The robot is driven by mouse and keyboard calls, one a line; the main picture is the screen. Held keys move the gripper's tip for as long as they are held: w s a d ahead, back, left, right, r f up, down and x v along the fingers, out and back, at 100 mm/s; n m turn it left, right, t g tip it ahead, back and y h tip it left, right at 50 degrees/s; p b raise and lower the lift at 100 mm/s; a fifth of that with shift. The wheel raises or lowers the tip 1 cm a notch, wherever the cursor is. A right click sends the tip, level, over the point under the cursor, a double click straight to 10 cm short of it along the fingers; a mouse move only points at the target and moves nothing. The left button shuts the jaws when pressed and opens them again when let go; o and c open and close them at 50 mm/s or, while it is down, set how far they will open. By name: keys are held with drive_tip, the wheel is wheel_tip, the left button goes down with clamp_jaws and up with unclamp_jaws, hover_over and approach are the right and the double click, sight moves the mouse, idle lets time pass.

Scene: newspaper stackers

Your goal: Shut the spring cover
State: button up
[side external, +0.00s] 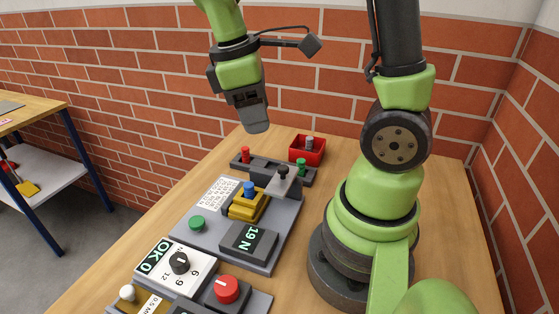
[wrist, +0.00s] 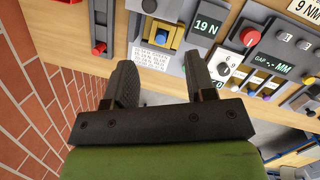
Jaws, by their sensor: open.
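The spring tester (side external: 240,215) is a grey base with a yellow block (side external: 245,208) carrying a blue peg (side external: 249,188) and a display reading 19 N (side external: 249,240). A light grey plate with a dark knob (side external: 283,178), apparently the spring cover, stands beside the yellow block, off the blue peg. Whether it is hinged there I cannot tell. The blue peg also shows in the wrist view (wrist: 167,37). My gripper (side external: 256,128) is open and empty, high above the table, behind and left of the tester. In the wrist view my gripper (wrist: 158,78) has its fingers apart.
A dark rack (side external: 262,168) with red and green pegs lies behind the tester. A red bin (side external: 307,149) stands at the back. A dial panel (side external: 178,262) with a red knob (side external: 227,289) is in front. A brick wall (side external: 150,90) rises behind the table.

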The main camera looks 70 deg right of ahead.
sight(282, 167)
drive_tip(key=shift+n+g+h, duration=0.3)
drive_tip(key=shift+n+g, duration=0.4)
drive_tip(key=shift+n, duration=0.2)
drive_tip(key=x, duration=0.8)
drive_tip(key=w+d+x, duration=0.1)
drive_tip(key=x, duration=0.3)
drive_tip(key=shift+f, duration=0.2)
drive_tip(key=shift+w, duration=0.1)
clamp_jaws()
